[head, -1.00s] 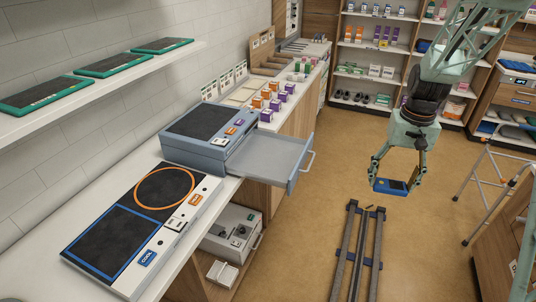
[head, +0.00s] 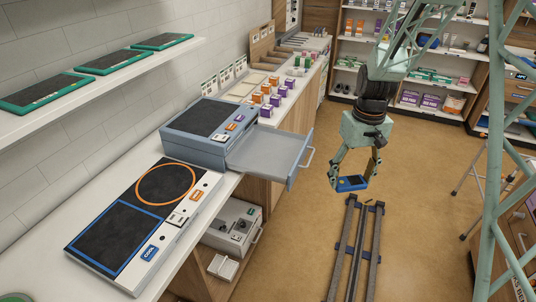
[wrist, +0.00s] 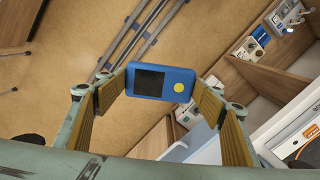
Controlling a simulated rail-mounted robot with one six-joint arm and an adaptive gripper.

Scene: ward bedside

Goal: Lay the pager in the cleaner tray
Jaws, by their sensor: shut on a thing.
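My gripper (head: 352,183) is shut on the blue pager (head: 351,184) and holds it in the air above the floor rails. In the wrist view the pager (wrist: 160,82), with a dark screen and a yellow round button, sits between both finger pads. The cleaner tray appears to be the grey pulled-out drawer (head: 270,152) of the blue-grey cleaner box (head: 208,131) on the counter. The drawer looks empty. My gripper is to the right of the drawer and apart from it.
A white panel (head: 143,222) with a blue square and an orange ring lies on the counter in front of the cleaner. Orange and purple small boxes (head: 267,99) stand behind the drawer. Rails (head: 357,245) run along the floor. Free air lies between gripper and drawer.

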